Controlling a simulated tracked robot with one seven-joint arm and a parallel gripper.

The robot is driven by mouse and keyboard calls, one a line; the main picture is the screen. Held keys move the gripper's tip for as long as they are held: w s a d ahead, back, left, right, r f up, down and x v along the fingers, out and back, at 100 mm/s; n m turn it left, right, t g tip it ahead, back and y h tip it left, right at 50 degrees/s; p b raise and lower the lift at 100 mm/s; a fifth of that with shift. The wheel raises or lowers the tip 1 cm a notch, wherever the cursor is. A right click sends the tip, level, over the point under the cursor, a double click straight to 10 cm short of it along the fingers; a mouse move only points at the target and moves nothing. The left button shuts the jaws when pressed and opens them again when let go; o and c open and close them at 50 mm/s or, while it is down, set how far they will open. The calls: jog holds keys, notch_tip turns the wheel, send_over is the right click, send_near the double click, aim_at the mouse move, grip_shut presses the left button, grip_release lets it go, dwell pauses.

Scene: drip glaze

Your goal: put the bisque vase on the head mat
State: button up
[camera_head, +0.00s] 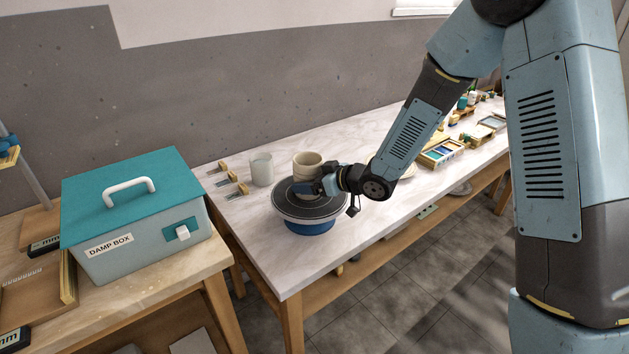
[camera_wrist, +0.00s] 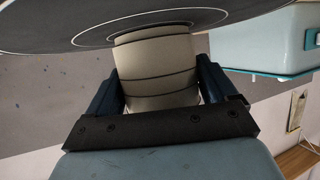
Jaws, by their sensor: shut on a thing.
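The bisque vase (camera_head: 306,162) is a cream, banded pot standing upright at the middle of a round dark wheel head with a blue base. The head mat (camera_head: 289,208) is the dark disc with pale rings on top of it. My gripper (camera_head: 322,186) reaches in from the right, low over the disc, and is shut on the vase. In the wrist view the vase (camera_wrist: 157,65) sits between my two dark blue fingers (camera_wrist: 160,88), its end against the ringed dark mat (camera_wrist: 60,28). I cannot tell whether the vase fully rests on the mat.
A teal-lidded damp box (camera_head: 135,215) is on the nearer table. Trays of coloured pieces (camera_head: 442,152) lie at the far right. The marble table front (camera_head: 290,262) is clear.

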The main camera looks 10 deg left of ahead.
jog(key=o, duration=1.1)
jog(key=shift+f, duration=0.1)
jog(key=v, duration=1.2)
